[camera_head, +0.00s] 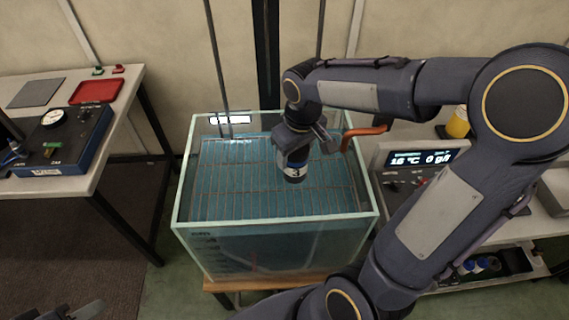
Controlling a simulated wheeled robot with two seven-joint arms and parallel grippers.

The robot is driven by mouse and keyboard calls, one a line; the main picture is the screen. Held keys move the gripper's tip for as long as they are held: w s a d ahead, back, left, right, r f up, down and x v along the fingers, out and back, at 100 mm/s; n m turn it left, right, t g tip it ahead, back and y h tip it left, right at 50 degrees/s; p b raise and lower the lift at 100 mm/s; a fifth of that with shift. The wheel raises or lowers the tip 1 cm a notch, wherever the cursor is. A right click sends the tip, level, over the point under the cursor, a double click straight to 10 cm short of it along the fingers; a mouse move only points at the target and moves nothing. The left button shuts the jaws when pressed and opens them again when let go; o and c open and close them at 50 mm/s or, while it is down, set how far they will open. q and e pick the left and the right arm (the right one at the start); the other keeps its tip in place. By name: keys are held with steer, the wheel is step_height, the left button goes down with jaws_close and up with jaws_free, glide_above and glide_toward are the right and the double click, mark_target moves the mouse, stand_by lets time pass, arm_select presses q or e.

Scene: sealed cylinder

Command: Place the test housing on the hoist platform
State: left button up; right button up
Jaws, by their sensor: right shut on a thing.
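The test housing (293,170), a dark cylinder with a white band marked 3, hangs upright in my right gripper (296,145). The gripper is shut on its upper end. The housing is over the glass tank, above the gridded hoist platform (232,185). I cannot tell how large the gap beneath the housing is, or whether water covers the grid. Part of my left gripper (75,311) shows at the bottom left edge, away from the tank; its fingers are too cut off to judge.
The glass tank (285,222) has raised rims on all sides. Thin vertical rods (215,65) rise at its back. An orange handle (362,133) stands by its right rim. The left table (130,95) holds a gauge box (60,140) and red tray (96,91). A display (425,157) stands right.

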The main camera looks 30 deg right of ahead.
steer(key=shift+w+a+f, duration=0.35)
steer(key=shift+w+f, duration=0.05)
steer(key=shift+f, duration=0.2)
steer(key=shift+w+a+f, duration=0.3)
steer(key=shift+w+f, duration=0.05)
steer(key=shift+f, duration=0.2)
steer(key=shift+w+a+f, duration=0.15)
steer(key=shift+f, duration=1.65)
steer(key=shift+f, duration=0.15)
steer(key=o, duration=1.3)
